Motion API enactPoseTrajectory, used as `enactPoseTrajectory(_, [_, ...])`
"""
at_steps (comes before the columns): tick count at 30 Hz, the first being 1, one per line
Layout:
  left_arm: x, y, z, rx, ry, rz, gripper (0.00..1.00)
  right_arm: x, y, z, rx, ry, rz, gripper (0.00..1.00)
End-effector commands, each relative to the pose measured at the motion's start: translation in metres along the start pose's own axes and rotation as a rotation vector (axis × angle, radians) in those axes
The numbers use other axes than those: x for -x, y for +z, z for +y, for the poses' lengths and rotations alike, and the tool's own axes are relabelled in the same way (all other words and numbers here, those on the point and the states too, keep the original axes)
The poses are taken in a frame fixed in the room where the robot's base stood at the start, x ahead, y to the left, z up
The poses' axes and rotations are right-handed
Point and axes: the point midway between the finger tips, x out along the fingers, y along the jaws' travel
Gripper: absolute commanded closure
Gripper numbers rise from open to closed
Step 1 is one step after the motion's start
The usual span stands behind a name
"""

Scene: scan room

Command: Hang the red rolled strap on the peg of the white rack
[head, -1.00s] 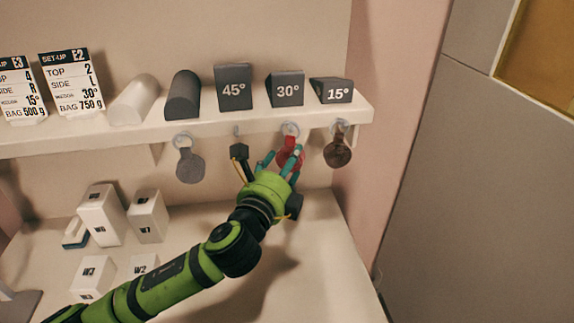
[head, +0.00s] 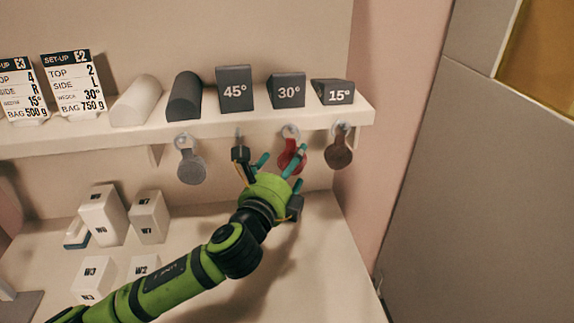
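The red rolled strap (head: 289,150) hangs below the front edge of the white rack (head: 215,131), under the 30° block, with a pale loop at its top. My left gripper (head: 278,163) is just below and in front of it, its teal fingers spread. A finger overlaps the strap's lower part in the picture; I cannot tell whether they touch. The peg behind the strap's loop is mostly hidden. My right gripper is out of view.
A grey strap (head: 191,167) hangs to the left and a dark brown strap (head: 338,154) to the right, close to my fingers. A bare peg (head: 238,134) shows between grey and red. White boxes (head: 148,217) stand on the lower surface at left.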

Motion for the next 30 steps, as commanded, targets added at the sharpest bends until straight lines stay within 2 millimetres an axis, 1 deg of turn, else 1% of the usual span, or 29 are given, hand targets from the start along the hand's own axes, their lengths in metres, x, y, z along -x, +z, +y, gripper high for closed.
enactPoseTrajectory(5, [0.001,0.0,0.0,0.0,0.001,0.001,0.14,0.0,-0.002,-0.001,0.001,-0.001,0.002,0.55])
enactPoseTrajectory(8, [0.007,-0.001,0.0,0.001,0.0,0.001,0.14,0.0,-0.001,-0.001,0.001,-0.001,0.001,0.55])
enactPoseTrajectory(11, [0.02,-0.001,0.001,0.0,0.001,0.002,0.14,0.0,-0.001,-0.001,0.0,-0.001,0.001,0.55])
enactPoseTrajectory(21, [0.091,-0.001,0.001,0.0,0.001,0.003,0.14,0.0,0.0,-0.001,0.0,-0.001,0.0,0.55])
enactPoseTrajectory(25, [0.109,-0.001,0.001,0.0,0.001,0.002,0.14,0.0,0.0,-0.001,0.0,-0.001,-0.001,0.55])
enactPoseTrajectory(30, [0.12,0.0,0.0,0.0,0.001,0.0,0.14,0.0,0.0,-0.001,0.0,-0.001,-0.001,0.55])
